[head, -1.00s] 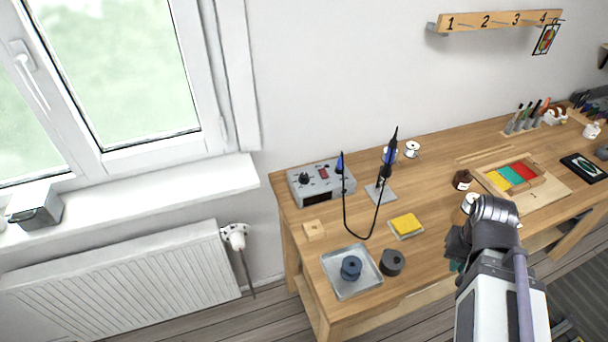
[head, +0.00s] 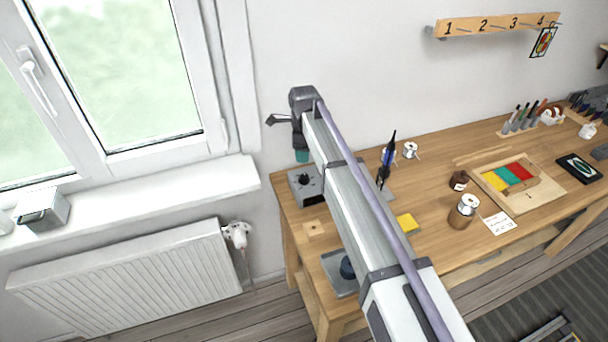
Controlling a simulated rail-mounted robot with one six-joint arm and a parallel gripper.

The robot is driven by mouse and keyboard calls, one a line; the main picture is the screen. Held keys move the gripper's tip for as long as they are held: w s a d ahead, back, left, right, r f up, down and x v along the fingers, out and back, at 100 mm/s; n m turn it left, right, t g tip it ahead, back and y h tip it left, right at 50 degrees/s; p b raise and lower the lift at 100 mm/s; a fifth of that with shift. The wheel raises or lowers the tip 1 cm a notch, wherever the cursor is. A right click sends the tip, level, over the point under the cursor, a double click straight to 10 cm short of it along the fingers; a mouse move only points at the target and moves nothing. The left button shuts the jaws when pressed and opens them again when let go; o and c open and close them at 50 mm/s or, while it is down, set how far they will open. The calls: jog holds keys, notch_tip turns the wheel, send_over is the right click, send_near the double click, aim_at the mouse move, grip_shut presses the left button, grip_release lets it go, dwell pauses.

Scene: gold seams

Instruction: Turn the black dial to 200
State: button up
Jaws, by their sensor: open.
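The black dial (head: 305,178) is on the top left of a grey soldering station (head: 309,194) at the left end of the workbench. Its pointer and scale numbers are too small to read. My gripper (head: 302,156) hangs pointing down, its teal tip just above the dial in the picture. It is open, and nothing shows in it. Whether it touches the dial cannot be told. My arm hides the right part of the station, with its display and red switch.
A small wooden block (head: 313,230) and a metal tray (head: 339,272) with a dark spool lie in front of the station. A soldering iron (head: 388,160) stands upright right of my arm. A yellow sponge (head: 406,223) lies nearby. The window sill (head: 130,195) is at left.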

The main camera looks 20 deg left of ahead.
aim_at(304, 176)
notch_tip(304, 176, down, 11)
jog(key=b, duration=1.1)
jog(key=shift+d, duration=0.1)
jog(key=shift+r, duration=0.1)
jog(key=c, duration=0.9)
